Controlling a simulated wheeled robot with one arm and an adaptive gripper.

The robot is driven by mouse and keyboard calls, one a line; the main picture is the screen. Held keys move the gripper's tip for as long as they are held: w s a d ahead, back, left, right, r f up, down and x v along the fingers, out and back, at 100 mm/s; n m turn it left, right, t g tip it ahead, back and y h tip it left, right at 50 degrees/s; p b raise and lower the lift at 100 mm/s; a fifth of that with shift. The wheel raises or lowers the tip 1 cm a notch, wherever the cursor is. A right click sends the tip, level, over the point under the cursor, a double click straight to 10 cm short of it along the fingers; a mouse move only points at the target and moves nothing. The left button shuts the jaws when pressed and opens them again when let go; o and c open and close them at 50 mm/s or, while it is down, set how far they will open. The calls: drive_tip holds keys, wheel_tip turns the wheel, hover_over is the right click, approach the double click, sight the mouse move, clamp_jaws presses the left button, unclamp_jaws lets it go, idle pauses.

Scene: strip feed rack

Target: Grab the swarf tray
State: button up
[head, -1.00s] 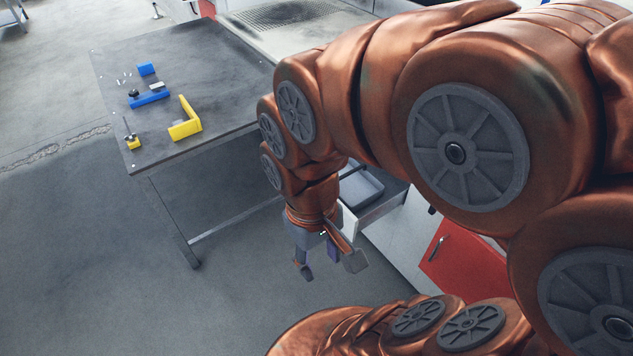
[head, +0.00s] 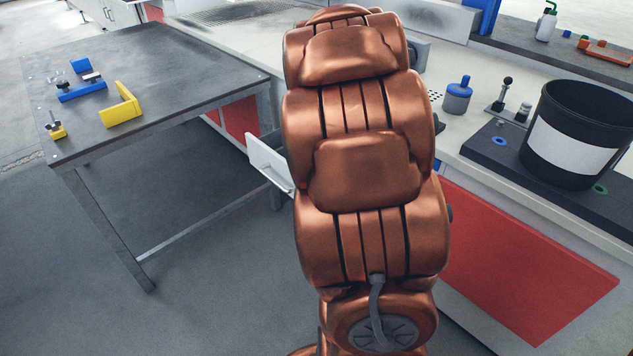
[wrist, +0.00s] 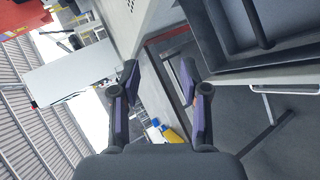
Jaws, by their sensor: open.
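In the wrist view a dark grey tray-like box (wrist: 225,45) with a raised wall and a dark bar fills the top right corner, cut off by the frame; it looks like the swarf tray. A white drawer front (wrist: 290,77) runs along its lower side. My gripper (wrist: 158,78) is open and empty, its two fingers apart, left of the box and not touching it in this view. In the head view the white drawer front (head: 268,163) sticks out left of my arm. My arm hides the tray and my gripper there.
A dark table (head: 165,75) at the left carries yellow and blue fixtures. The counter at right holds a black bucket (head: 572,140) with a white label and a grey-blue canister (head: 458,97). A red cabinet panel (head: 520,265) is below. Floor at left is clear.

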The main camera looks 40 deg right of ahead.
drive_tip(key=d+f+n+t+y+b, duration=0.1)
drive_tip(key=f+n+y+b, duration=0.1)
drive_tip(key=f, duration=0.5)
drive_tip(key=d+f+n+t+y+b, duration=0.1)
drive_tip(key=f+n+y+b, duration=0.1)
drive_tip(key=f+b, duration=0.3)
drive_tip(key=d+f+n+t+y+b, duration=0.2)
drive_tip(key=f+n+b, duration=0.2)
drive_tip(key=f, duration=0.5)
drive_tip(key=shift+s+f+n+y+b, duration=0.15)
drive_tip(key=shift+s+n+y+b, duration=0.15)
drive_tip(key=shift+s+y+b, duration=0.1)
drive_tip(key=shift+b+x, duration=0.3)
drive_tip(key=shift+x, duration=0.75)
drive_tip(key=b+x, duration=0.2)
drive_tip(key=x, duration=0.3)
drive_tip(key=shift+f, duration=0.15)
drive_tip(key=shift+w+d, duration=0.15)
drive_tip(key=shift+w, duration=0.15)
drive_tip(key=shift+c, duration=0.4)
clamp_jaws()
